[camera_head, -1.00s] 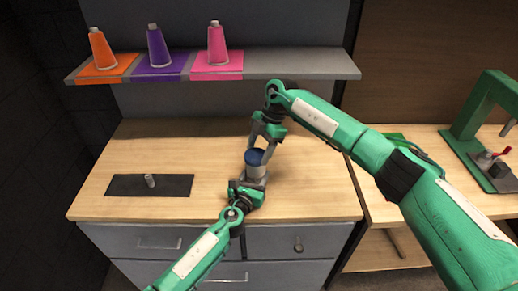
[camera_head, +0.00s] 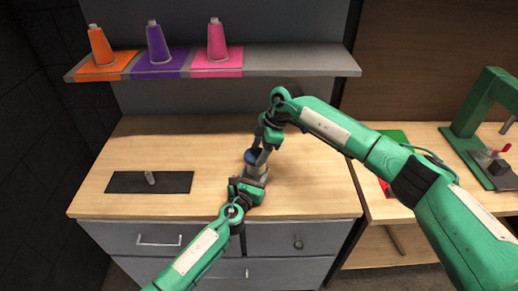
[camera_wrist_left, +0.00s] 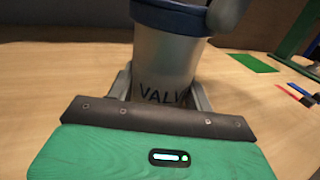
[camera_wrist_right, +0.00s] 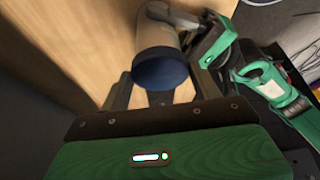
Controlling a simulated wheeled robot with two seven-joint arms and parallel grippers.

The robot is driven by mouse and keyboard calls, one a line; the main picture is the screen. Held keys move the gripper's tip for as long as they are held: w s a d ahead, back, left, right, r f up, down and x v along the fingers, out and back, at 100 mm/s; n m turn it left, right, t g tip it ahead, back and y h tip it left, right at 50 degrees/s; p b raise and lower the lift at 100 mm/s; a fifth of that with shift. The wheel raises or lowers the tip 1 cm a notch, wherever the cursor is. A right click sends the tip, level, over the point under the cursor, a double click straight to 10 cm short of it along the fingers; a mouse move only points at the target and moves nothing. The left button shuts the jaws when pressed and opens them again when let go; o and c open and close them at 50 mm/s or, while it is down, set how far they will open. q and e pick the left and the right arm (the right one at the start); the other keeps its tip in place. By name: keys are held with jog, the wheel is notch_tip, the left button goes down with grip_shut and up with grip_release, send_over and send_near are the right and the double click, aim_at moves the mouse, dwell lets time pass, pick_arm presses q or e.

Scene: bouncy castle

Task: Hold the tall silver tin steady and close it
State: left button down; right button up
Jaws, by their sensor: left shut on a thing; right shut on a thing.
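The tall silver tin (camera_head: 256,169) stands upright on the wooden worktop. In the left wrist view the tin (camera_wrist_left: 165,62) shows dark lettering, partly hidden by my gripper. A blue lid (camera_head: 253,156) sits at its top; it also shows in the left wrist view (camera_wrist_left: 172,18) and, as a round blue disc, in the right wrist view (camera_wrist_right: 160,68). My left gripper (camera_head: 253,181) is shut around the tin's lower body. My right gripper (camera_head: 260,150) comes from above and is shut on the lid. Whether the lid is fully seated is hidden.
A dark mat (camera_head: 120,184) with a small grey peg (camera_head: 150,178) lies at the left. Orange (camera_head: 101,48), purple (camera_head: 158,46) and pink (camera_head: 217,42) cones stand on the shelf (camera_head: 300,65) above. A green press (camera_head: 480,110) stands on the right-hand table.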

jog(key=m, duration=0.2)
jog(key=m+t, duration=0.2)
jog(key=m, duration=0.1)
jog(key=shift+s+m, duration=0.25)
jog(key=shift+m, duration=0.05)
jog(key=o, duration=0.9)
jog(key=shift+o, duration=0.2)
jog(key=shift+r, duration=2.25)
jog(key=shift+c, duration=0.3)
